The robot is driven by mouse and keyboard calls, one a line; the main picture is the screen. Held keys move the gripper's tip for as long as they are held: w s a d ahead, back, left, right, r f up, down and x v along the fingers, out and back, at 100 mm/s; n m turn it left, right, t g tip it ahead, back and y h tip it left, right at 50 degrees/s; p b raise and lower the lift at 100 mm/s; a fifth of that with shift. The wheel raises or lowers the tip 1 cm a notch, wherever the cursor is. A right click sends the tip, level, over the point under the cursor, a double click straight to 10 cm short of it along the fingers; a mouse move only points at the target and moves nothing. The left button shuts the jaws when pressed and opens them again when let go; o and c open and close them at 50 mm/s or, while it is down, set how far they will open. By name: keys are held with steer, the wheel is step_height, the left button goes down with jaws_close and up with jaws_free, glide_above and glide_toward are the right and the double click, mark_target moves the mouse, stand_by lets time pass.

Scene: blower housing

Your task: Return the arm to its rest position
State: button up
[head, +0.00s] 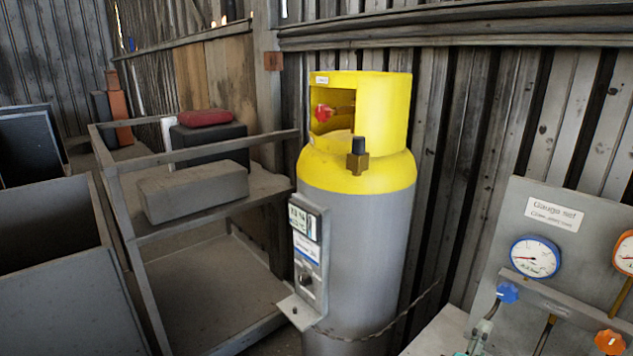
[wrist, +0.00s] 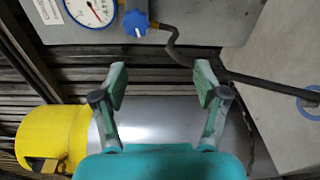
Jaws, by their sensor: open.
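My gripper (wrist: 160,88) shows in the wrist view with its two teal fingers spread apart and nothing between them. Behind the fingers in that view lies the grey body of a gas cylinder (wrist: 160,118), with its yellow top (wrist: 52,135) at the left. There the cylinder (head: 357,240) stands upright against the plank wall, with a yellow collar (head: 385,115), a red knob (head: 323,113) inside the collar opening and a brass fitting (head: 357,163) in front.
A gauge panel (head: 530,250) with a blue gauge (head: 534,257) and a blue knob (head: 507,292) stands at the right. A metal cart (head: 210,280) with a grey block (head: 193,190) is at the left. A dark hose (wrist: 270,82) crosses the wrist view's right side.

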steer(key=s+a+f+t+y, duration=0.1)
steer(key=s+a+f+y, duration=0.45)
steer(key=s+f, duration=0.35)
steer(key=s+a+f+t+y, duration=0.1)
steer(key=s+a+f+y, duration=0.4)
steer(key=s+f, duration=0.4)
steer(key=s+a+r+m, duration=0.1)
steer(key=s+r+m, duration=0.1)
steer(key=s, duration=0.5)
steer(key=s+a+r+m+y, duration=0.1)
steer(key=s+m, duration=0.3)
steer(key=s, duration=0.4)
steer(key=s+a+r+m+y, duration=0.1)
steer(key=s+a+r+m, duration=0.2)
steer(key=s, duration=0.5)
steer(key=shift+m+t, duration=0.3)
steer(key=shift+t, duration=0.1)
